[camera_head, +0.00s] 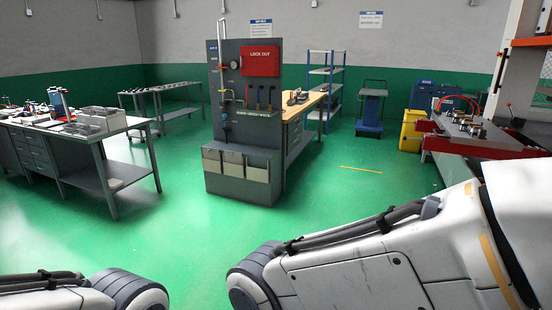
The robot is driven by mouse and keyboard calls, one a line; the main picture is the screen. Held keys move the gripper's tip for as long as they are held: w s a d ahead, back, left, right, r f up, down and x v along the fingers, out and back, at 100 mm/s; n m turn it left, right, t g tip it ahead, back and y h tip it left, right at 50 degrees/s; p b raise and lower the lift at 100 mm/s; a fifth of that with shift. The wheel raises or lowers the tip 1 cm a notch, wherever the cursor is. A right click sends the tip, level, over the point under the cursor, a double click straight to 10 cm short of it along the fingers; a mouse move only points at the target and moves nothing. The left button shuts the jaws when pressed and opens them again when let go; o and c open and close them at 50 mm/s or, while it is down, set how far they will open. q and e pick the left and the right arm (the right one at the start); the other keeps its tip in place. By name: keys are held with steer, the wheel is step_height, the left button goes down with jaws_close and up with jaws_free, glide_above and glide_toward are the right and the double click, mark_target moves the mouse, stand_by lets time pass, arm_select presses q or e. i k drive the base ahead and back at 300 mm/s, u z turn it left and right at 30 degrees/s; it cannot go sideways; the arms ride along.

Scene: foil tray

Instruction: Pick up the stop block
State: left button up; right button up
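I cannot make out a stop block in the head view; the small items on the benches are too far off to tell apart. Parts of both my arms show along the bottom edge, on the left and on the right. Neither gripper is in view, so I cannot see whether they hold anything.
A left workbench (84,140) carries grey bins (95,119) and small parts. A grey panel stand (243,120) with a red lock-out box (260,58) stands mid-room, a wooden-topped bench (296,113) behind it. A red-framed bench (480,142) stands right. Green floor (330,195) is open between.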

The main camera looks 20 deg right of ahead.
mark_target(482, 132)
steer(key=z, duration=0.65)
steer(key=i, duration=2)
steer(key=z, duration=1.2)
steer(key=i, duration=1.9)
steer(key=u, duration=0.25)
steer(key=i, duration=0.95)
steer(key=u, duration=0.3)
steer(key=i, duration=0.9)
steer(key=z, duration=0.7)
steer(key=i, duration=0.7)
steer(key=z, duration=0.55)
